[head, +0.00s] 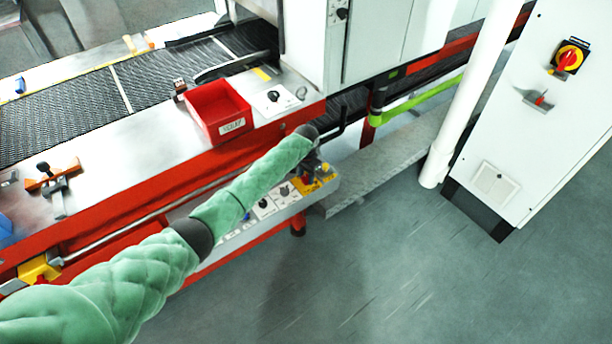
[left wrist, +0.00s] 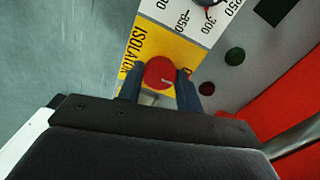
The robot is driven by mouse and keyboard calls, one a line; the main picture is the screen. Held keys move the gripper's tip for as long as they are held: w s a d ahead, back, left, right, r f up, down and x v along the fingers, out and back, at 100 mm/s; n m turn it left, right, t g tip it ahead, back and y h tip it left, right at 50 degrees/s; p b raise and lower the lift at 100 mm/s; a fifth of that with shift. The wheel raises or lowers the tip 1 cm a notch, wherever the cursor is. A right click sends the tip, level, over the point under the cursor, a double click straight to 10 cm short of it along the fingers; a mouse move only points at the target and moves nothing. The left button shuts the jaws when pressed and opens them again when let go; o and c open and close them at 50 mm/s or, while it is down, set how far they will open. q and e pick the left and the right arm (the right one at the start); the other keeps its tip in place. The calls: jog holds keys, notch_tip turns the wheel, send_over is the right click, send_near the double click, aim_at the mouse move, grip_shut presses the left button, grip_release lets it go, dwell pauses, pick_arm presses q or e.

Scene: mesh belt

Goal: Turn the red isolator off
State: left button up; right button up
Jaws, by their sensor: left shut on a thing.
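The red isolator knob (left wrist: 158,72) is round and sits on a yellow plate (left wrist: 181,48) lettered "ISOLATOR" in the left wrist view. A short pale mark on the knob points roughly to the right in that view. My left gripper (left wrist: 160,86) has one dark finger on each side of the knob and is shut on it. In the head view my left arm reaches to the right end of the front control panel (head: 262,208), where the yellow plate (head: 326,180) shows. The knob is mostly hidden there by my wrist. My right gripper is not in view.
A dial (left wrist: 206,2) and green and dark red buttons (left wrist: 235,56) lie near the knob. A red tray (head: 217,108) stands on the machine ledge above. A white cabinet at right carries another red-on-yellow switch (head: 568,58). The floor (head: 390,270) in front is clear.

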aim_at(306, 177)
pick_arm(q)
jog(key=o, duration=1)
jog(key=shift+w+r, duration=0.1)
jog(key=shift+r, duration=0.2)
notch_tip(306, 177, up, 6)
jog(key=b, duration=0.2)
jog(key=shift+r+b, duration=0.25)
jog(key=shift+b, duration=0.1)
jog(key=shift+r, duration=0.45)
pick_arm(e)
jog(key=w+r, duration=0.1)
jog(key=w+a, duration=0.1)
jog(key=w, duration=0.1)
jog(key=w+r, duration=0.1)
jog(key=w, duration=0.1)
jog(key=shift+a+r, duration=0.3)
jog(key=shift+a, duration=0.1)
